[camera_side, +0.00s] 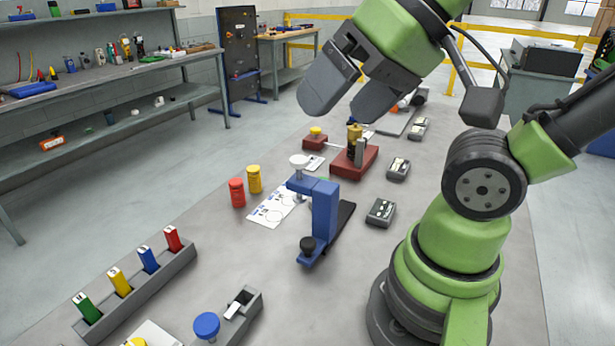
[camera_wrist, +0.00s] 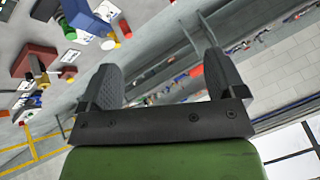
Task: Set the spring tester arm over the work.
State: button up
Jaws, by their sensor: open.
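A blue upright arm (camera_side: 325,212) with a white round pad at its top and a black knob at its foot stands mid-table; I take it for the spring tester arm. Its black base strip (camera_side: 345,215) runs beside it. A white printed card (camera_side: 268,212) lies to its left, with the white pad near the card's far end. In the wrist view the blue arm (camera_wrist: 77,14) is at the top edge, partly cut off. My gripper (camera_side: 335,112) is open and empty, high above the table beyond the blue arm. Both fingers show in the wrist view (camera_wrist: 160,65).
Red (camera_side: 237,193) and yellow (camera_side: 254,179) cylinders stand left of the card. A red block with brass parts (camera_side: 355,160) stands behind the blue arm. Small grey boxes (camera_side: 381,212) line the right. A rack of coloured blocks (camera_side: 140,285) sits front left.

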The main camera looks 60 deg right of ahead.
jog(key=shift+c, duration=0.2)
jog(key=c, duration=0.4)
jog(key=shift+w+f, duration=0.15)
jog(key=shift+w, duration=0.15)
jog(key=shift+c, duration=0.9)
jog(key=n+g+h, duration=0.5)
jog(key=n+g, duration=0.5)
jog(key=n, duration=0.3)
send_over(307, 242)
jog(key=w+a, duration=0.3)
notch_tip(307, 242, down, 17)
jog(key=x, duration=1)
jog(key=shift+s+d+f, duration=0.1)
jog(key=shift+s, duration=0.05)
grip_shut()
jog(key=d, duration=1)
jog(key=shift+d, duration=0.3)
